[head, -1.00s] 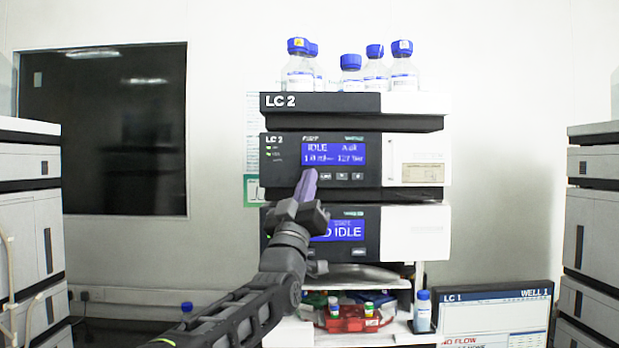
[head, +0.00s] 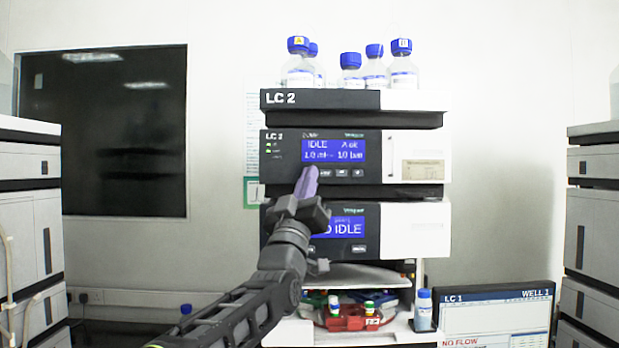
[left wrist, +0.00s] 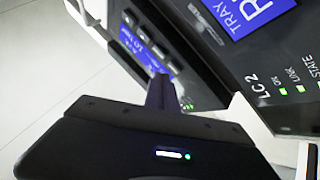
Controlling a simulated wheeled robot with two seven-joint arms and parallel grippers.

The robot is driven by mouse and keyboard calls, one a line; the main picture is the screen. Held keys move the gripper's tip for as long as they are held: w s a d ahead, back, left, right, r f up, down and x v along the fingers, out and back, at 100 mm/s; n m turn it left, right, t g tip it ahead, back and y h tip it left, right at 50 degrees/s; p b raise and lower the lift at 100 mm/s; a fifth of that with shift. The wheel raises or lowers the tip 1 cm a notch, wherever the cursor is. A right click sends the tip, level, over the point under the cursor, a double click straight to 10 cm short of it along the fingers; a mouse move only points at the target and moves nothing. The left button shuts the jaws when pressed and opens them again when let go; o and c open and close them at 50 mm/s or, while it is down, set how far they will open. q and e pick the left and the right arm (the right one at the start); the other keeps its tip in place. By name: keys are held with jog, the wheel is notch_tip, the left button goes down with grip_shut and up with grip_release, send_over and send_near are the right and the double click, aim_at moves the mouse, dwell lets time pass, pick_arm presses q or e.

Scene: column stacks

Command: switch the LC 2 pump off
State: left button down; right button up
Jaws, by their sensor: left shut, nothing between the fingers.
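The LC 2 pump (head: 285,172) is the upper dark-fronted module in the middle stack. Its blue display (head: 334,150) reads IDLE, with a flow figure and what looks like 10 bar. A row of small buttons (head: 341,172) lies below the display. My left gripper (head: 308,174) is shut and empty, its purple-grey fingers pointing up at the left end of that row and covering part of it. Contact cannot be told. In the left wrist view my gripper (left wrist: 160,88) is in front of a panel with a blue display (left wrist: 146,45). My right gripper is not in view.
A second module (head: 415,230) with its own IDLE display is just below the pump. Several blue-capped bottles (head: 297,70) stand on top. A red tray (head: 350,322) is underneath.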

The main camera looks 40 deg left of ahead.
pick_arm(q)
jog(key=shift+s+d+b, duration=0.8)
jog(key=shift+s+b, duration=0.2)
jog(key=shift+b, duration=0.05)
jog(key=shift+s+d+b, duration=0.75)
jog(key=shift+s+b, duration=0.2)
jog(key=shift+b, duration=0.1)
